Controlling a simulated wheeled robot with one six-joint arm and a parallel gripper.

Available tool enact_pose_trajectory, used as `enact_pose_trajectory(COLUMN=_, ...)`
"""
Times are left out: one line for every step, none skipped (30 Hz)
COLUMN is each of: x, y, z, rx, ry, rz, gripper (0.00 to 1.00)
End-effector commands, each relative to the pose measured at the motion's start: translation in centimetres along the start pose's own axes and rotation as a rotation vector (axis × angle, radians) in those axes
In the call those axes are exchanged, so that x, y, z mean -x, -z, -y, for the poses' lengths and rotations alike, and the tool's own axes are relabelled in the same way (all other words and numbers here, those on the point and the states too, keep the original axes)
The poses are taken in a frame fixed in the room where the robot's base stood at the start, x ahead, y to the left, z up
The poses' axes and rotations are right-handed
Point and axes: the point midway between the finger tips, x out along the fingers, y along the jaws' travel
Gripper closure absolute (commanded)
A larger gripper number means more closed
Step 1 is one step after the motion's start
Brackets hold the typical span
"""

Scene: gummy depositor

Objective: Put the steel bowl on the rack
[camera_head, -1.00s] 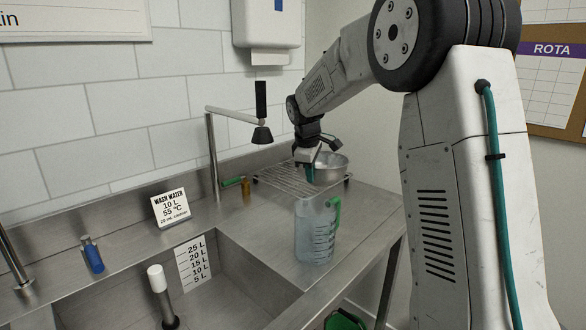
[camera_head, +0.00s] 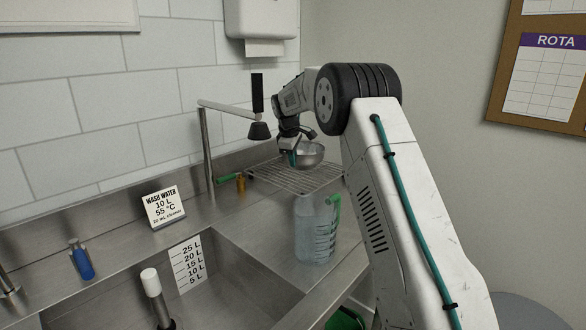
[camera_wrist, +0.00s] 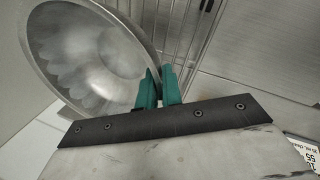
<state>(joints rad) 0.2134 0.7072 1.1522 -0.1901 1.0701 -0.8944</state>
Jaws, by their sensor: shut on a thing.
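The steel bowl (camera_head: 309,157) is shiny and round, and sits over the wire rack (camera_head: 277,174) on the counter at the back. In the wrist view the bowl (camera_wrist: 90,62) fills the upper left, its inside facing me and its rim between the green fingertips. My gripper (camera_head: 292,158) is shut on the rim; its fingers show closely in the wrist view (camera_wrist: 158,88). Rack wires (camera_wrist: 178,35) show beyond the bowl. I cannot tell whether the bowl touches the rack.
A clear measuring jug (camera_head: 316,232) with a green handle stands in front of the rack. A tap (camera_head: 208,150) rises left of the rack, near a small brass-coloured item (camera_head: 240,183). The sink (camera_head: 235,285) lies in front, with a sign (camera_head: 163,207) behind it.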

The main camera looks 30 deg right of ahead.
Motion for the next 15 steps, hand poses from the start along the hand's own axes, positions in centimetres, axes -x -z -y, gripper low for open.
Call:
enact_pose_trajectory(x=-0.1, y=0.1, z=-0.2, rx=0.000, ry=0.000, rz=0.000, gripper=1.00)
enact_pose_trajectory(x=-0.1, y=0.2, z=-0.2, rx=0.000, ry=0.000, rz=0.000, gripper=1.00)
enact_pose_trajectory(x=-0.3, y=0.2, z=-0.2, rx=0.000, ry=0.001, rz=0.000, gripper=1.00)
enact_pose_trajectory(x=-0.6, y=0.2, z=-0.1, rx=0.001, ry=0.001, rz=0.000, gripper=1.00)
enact_pose_trajectory(x=-0.9, y=0.2, z=0.0, rx=0.001, ry=0.001, rz=0.000, gripper=1.00)
enact_pose_trajectory(x=-1.4, y=0.2, z=0.2, rx=0.001, ry=0.002, rz=0.001, gripper=1.00)
enact_pose_trajectory(x=-1.9, y=0.2, z=0.3, rx=0.001, ry=0.003, rz=0.001, gripper=1.00)
enact_pose_trajectory(x=-2.3, y=0.2, z=0.5, rx=0.001, ry=0.002, rz=0.001, gripper=1.00)
enact_pose_trajectory(x=-2.8, y=0.3, z=0.6, rx=0.001, ry=0.001, rz=0.000, gripper=1.00)
enact_pose_trajectory(x=-3.1, y=0.2, z=0.7, rx=0.001, ry=0.002, rz=0.001, gripper=1.00)
enact_pose_trajectory(x=-3.3, y=0.2, z=0.8, rx=0.000, ry=0.001, rz=0.000, gripper=1.00)
enact_pose_trajectory(x=-3.4, y=0.3, z=0.8, rx=0.000, ry=0.001, rz=0.000, gripper=1.00)
enact_pose_trajectory(x=-3.4, y=0.3, z=0.8, rx=0.000, ry=0.000, rz=-0.001, gripper=1.00)
enact_pose_trajectory(x=-3.4, y=0.3, z=0.8, rx=0.000, ry=-0.001, rz=-0.001, gripper=1.00)
enact_pose_trajectory(x=-3.4, y=0.3, z=0.8, rx=0.000, ry=0.000, rz=-0.001, gripper=1.00)
